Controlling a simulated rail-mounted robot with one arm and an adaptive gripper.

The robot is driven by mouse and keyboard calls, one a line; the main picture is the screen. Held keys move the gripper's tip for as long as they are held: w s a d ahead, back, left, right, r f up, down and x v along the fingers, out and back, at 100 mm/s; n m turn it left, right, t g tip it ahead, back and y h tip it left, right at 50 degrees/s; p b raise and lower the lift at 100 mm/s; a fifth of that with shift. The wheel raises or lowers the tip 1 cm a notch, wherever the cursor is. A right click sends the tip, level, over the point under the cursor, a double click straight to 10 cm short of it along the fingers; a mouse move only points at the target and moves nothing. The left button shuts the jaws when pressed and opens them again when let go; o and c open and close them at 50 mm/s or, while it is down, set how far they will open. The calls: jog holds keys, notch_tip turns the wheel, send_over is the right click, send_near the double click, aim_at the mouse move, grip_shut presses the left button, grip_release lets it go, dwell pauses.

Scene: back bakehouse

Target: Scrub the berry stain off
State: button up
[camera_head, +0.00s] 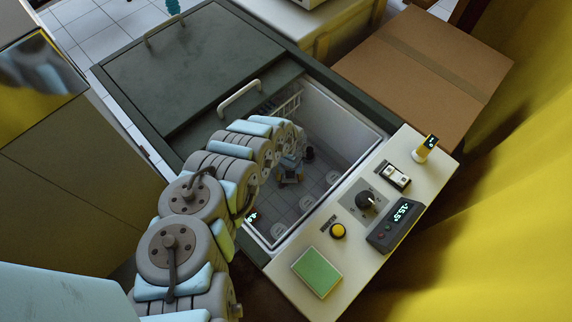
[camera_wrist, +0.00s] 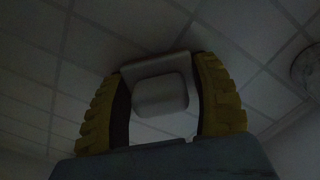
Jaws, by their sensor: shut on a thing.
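My gripper (camera_head: 290,172) reaches down inside an open chest with pale walls and a tiled-looking floor (camera_head: 325,165). In the wrist view, its two ribbed yellow fingers (camera_wrist: 162,95) are closed on a pale grey block (camera_wrist: 160,93) with rounded corners and a wider upper part. The block sits between the fingers, over the dim tiled surface (camera_wrist: 110,25). I cannot tell whether it touches that surface. I cannot make out a berry stain in either view; the chest interior is dark and my arm covers part of it.
A dark sliding lid (camera_head: 190,70) with a pale handle covers the chest's far left. A white rack (camera_head: 285,104) hangs inside. The control panel (camera_head: 345,235) at the right carries a knob, a yellow button, a display and a green pad (camera_head: 318,272). A cardboard box (camera_head: 425,65) stands behind.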

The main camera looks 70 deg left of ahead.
aim_at(274, 197)
jog(key=shift+w+a+b, duration=0.3)
jog(key=shift+w+b, duration=0.1)
jog(key=shift+w, duration=0.35)
jog(key=shift+w+d, duration=0.2)
jog(key=shift+d, duration=0.25)
jog(key=shift+s+d+r+p, duration=0.1)
jog(key=shift+s+d+p, duration=0.3)
jog(key=shift+s+p, duration=0.35)
jog(key=shift+s+d+p, duration=0.35)
jog(key=shift+s+d, duration=0.05)
jog(key=shift+s, duration=0.45)
jog(key=shift+s+d+p, duration=0.35)
jog(key=shift+s, duration=0.55)
jog(key=shift+s+d+p, duration=0.35)
jog(key=shift+s+d, duration=0.05)
jog(key=shift+s, duration=0.45)
jog(key=shift+s+d+p, duration=0.35)
jog(key=shift+s+d, duration=0.05)
jog(key=shift+s, duration=0.45)
jog(key=shift+s+d+p, duration=0.35)
jog(key=shift+s, duration=0.5)
jog(key=shift+r+p, duration=2.85)
jog(key=shift+r, duration=0.15)
